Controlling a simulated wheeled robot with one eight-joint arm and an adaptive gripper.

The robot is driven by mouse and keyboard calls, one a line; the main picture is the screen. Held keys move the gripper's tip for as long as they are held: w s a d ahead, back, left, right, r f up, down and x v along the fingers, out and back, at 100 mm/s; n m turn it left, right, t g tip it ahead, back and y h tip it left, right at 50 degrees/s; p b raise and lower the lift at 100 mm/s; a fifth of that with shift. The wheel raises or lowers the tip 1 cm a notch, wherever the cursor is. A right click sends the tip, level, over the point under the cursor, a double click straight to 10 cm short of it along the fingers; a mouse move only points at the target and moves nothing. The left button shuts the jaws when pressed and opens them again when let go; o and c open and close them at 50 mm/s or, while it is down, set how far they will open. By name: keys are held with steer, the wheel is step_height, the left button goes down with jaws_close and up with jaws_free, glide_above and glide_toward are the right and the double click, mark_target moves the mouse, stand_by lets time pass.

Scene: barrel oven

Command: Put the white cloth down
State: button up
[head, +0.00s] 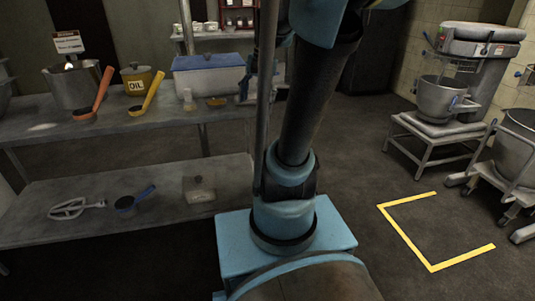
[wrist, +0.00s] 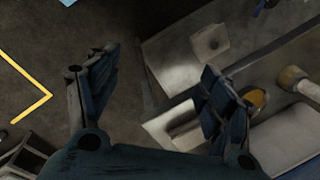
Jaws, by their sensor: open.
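My gripper (wrist: 155,78) shows in the wrist view with its two dark fingers spread wide. It is open, and nothing is visible between the fingertips. The floor and part of a metal table lie below it. I cannot make out a white cloth for certain in either view. Pale patches (wrist: 178,122) show on the table side between the fingers, but I cannot tell what they are. In the head view my arm rises out of the top of the picture, so the gripper is not seen there.
A two-level metal table (head: 150,119) stands at the left. A mixer (head: 478,45) stands at the right. Yellow floor tape (head: 407,238) marks clear floor.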

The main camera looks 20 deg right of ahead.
steer(key=s+f+n+t+h, duration=0.1)
steer(key=s+f+n+h, duration=0.1)
steer(key=s+f+n, duration=0.6)
steer(key=s+f, duration=0.5)
steer(key=s, duration=0.1)
steer(key=shift+d+f+n, duration=0.15)
steer(key=shift+d+n, duration=0.15)
steer(key=shift+d, duration=0.1)
steer(key=shift+w+f, duration=0.2)
steer(key=shift+w, duration=0.15)
steer(key=shift+o, duration=0.5)
